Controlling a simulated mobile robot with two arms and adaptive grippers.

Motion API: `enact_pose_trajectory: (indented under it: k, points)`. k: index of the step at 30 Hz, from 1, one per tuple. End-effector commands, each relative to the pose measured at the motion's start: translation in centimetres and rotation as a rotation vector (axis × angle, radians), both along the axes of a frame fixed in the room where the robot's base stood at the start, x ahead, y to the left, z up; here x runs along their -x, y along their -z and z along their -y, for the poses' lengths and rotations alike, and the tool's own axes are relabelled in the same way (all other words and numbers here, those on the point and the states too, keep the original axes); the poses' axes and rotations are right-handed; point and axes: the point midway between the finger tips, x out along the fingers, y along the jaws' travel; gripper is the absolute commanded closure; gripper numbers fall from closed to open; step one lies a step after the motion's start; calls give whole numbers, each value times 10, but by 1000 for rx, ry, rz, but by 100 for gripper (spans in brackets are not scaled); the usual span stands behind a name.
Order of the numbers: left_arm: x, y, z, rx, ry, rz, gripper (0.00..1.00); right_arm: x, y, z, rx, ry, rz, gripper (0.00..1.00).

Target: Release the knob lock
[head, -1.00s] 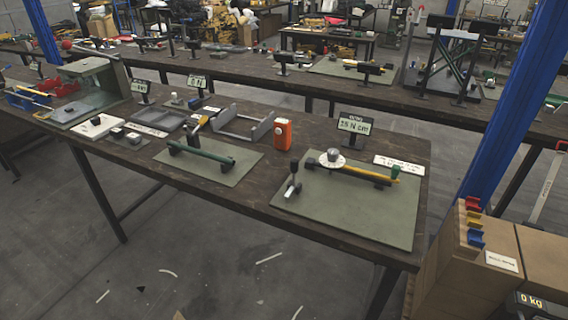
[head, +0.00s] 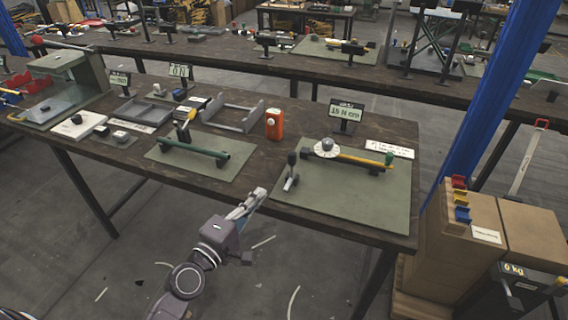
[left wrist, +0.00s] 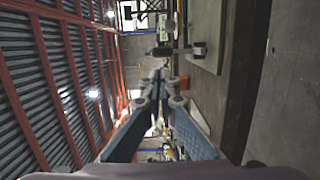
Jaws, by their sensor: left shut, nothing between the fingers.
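A green board (head: 333,209) on the near table carries a silver knob on a white dial (head: 326,148), a yellow bar (head: 362,161) with a green end, and a small upright lever with a black grip (head: 291,158) at its left. Which part is the knob lock is not clear. My left gripper (head: 258,194) is shut and empty, in front of the table edge, below and left of the lever. In the left wrist view its fingertips (left wrist: 157,76) are together, and the black grip (left wrist: 162,51) shows just beyond them. My right gripper is not in view.
A sign (head: 346,112) and an orange device (head: 274,124) stand behind the board. A second green board with a dark green bar (head: 193,146) lies to the left. Cardboard boxes (head: 459,240) and a blue post (head: 497,90) are at the right.

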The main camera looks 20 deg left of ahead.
Motion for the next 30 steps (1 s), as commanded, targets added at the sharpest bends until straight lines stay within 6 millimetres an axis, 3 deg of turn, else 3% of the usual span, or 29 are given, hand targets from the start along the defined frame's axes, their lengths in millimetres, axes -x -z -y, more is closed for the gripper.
enact_pose_trajectory:
  k: [11,30]
  points:
    - [-10,-1,2,-2,-1,0,100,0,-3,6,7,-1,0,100]
    - [-121,1,23,-3,-1,0,100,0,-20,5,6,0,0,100]
